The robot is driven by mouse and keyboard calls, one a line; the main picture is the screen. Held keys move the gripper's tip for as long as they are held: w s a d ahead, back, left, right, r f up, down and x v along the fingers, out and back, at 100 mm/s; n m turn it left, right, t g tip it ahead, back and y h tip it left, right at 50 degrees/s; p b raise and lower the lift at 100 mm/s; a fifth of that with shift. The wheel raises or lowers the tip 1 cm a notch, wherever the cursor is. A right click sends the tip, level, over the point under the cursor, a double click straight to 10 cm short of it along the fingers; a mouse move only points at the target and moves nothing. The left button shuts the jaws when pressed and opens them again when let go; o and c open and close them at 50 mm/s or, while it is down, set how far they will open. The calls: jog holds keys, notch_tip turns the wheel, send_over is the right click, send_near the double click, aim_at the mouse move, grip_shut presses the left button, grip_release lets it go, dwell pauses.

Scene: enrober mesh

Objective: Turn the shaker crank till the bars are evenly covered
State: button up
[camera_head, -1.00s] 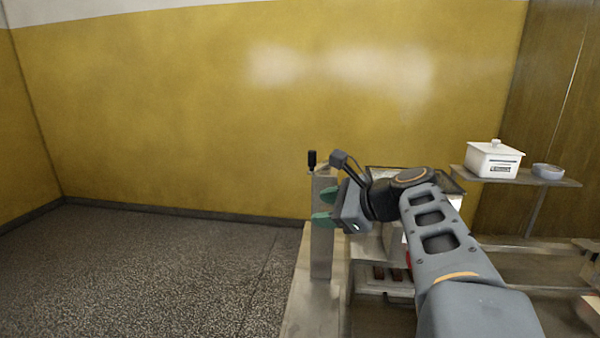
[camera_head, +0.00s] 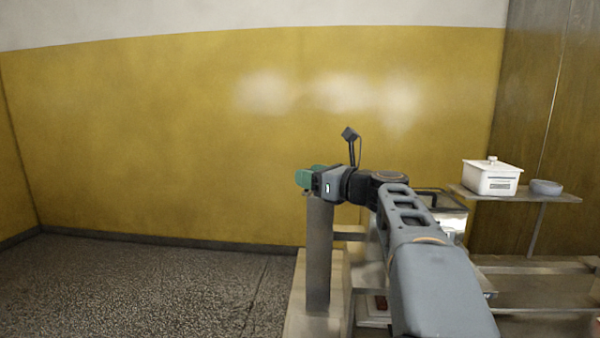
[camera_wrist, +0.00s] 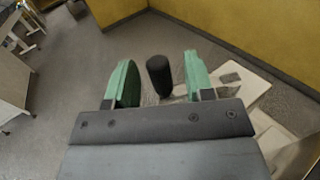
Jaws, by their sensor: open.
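The crank's black handle (camera_wrist: 159,76) stands between the two green fingers of my gripper (camera_wrist: 160,82) in the wrist view, with a gap on each side. My gripper is open and not closed on the handle. In the head view my gripper (camera_head: 308,178) is at the top of a grey post (camera_head: 318,255) and hides the handle. The shaker (camera_head: 436,208) is a metal box with a dark rim, partly hidden behind my arm. A dark red bar (camera_head: 381,302) shows below it; the rest of the bars are hidden by my arm.
A white lidded box (camera_head: 491,178) and a grey bowl (camera_head: 545,187) stand on a shelf (camera_head: 515,195) at the right. Metal rails (camera_head: 535,275) run below it. The floor (camera_head: 140,290) at the left is clear up to the yellow wall.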

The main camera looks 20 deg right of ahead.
jog(key=shift+x, duration=1.5)
grip_shut()
